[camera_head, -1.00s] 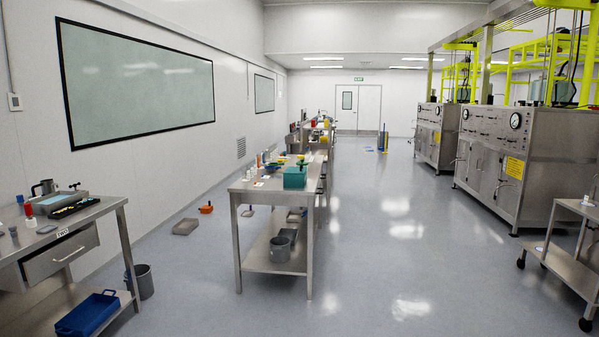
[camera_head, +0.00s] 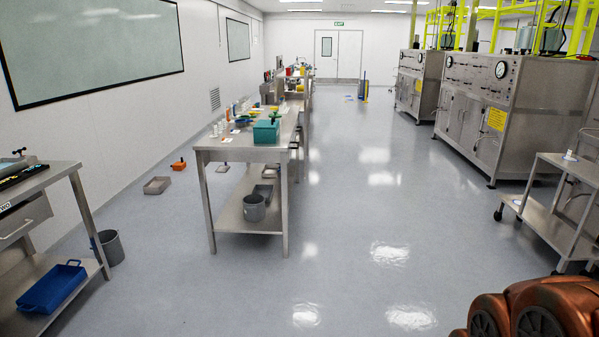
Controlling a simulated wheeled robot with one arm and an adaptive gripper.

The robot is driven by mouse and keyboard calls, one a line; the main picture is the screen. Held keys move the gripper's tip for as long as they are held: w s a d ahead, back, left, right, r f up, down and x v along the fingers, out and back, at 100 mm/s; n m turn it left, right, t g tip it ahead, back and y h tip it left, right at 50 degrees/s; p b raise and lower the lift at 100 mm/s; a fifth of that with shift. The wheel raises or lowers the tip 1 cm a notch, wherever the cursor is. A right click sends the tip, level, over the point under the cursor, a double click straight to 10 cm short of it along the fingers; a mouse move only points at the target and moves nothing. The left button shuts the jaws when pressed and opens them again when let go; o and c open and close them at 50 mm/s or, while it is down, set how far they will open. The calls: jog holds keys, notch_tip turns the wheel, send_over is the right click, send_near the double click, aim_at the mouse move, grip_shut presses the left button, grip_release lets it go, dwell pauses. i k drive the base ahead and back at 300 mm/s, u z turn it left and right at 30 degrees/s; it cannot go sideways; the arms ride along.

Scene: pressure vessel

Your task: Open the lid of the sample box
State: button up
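A teal box (camera_head: 266,132) with a dark handle-like piece on top stands at the near end of the middle steel table (camera_head: 245,154). It looks shut, and I cannot tell for sure whether it is the sample box. A copper-coloured part of my own body shows at the lower right corner. My gripper is not in view, and the box stands well away from me across the floor.
A steel bench (camera_head: 80,180) with a blue tray (camera_head: 52,287) is at the left. Grey bins and an orange item (camera_head: 179,164) stand low. A steel cart (camera_head: 560,205) and machine cabinets (camera_head: 485,120) line the right. The central aisle floor (camera_head: 370,220) is clear.

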aim_at(261, 124)
jog(key=u, duration=0.55)
jog(key=i, duration=1.8)
jog(key=u, duration=0.55)
jog(key=i, duration=2.05)
jog(key=z, duration=0.2)
jog(key=i, duration=1.4)
jog(key=z, duration=0.25)
